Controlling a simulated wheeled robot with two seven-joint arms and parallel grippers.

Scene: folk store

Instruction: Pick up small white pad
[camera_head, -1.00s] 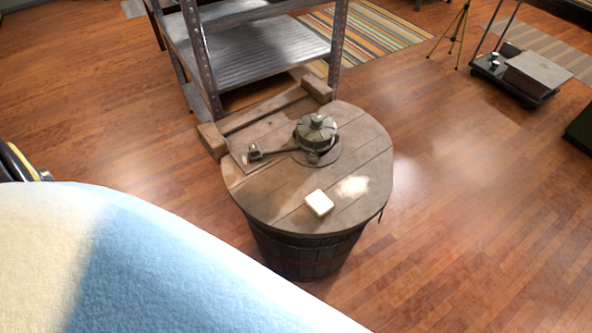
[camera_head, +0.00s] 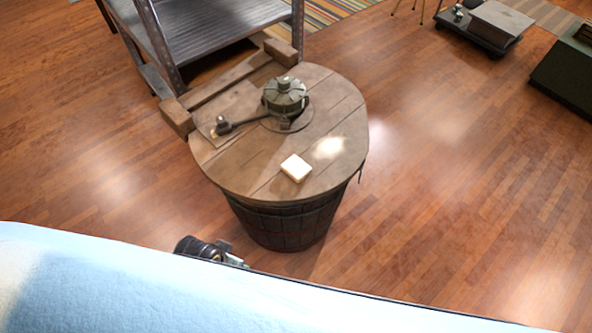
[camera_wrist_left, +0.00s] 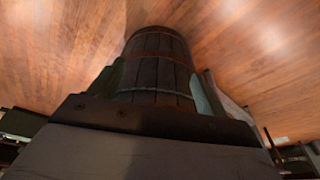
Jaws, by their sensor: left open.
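The small white pad (camera_head: 295,168) lies flat near the front edge of the round wooden top (camera_head: 240,176) of a barrel in the head view. My left gripper (camera_wrist_left: 160,78) shows in the left wrist view, with its two fingers apart and nothing between them. Beyond the fingers is the side of the barrel (camera_wrist_left: 157,60); the pad does not show there. A dark mechanical part (camera_head: 208,250) at the barrel's lower left in the head view looks like part of my left arm, below the pad's level. My right gripper is not in view.
A dark metal device with a handle (camera_head: 285,98) stands behind the pad on the lid. Wooden bars (camera_head: 215,82) and a metal shelf (camera_head: 205,35) are behind the barrel. A pale blue fuzzy surface (camera_head: 200,300) covers the front. The floor to the right is mostly clear.

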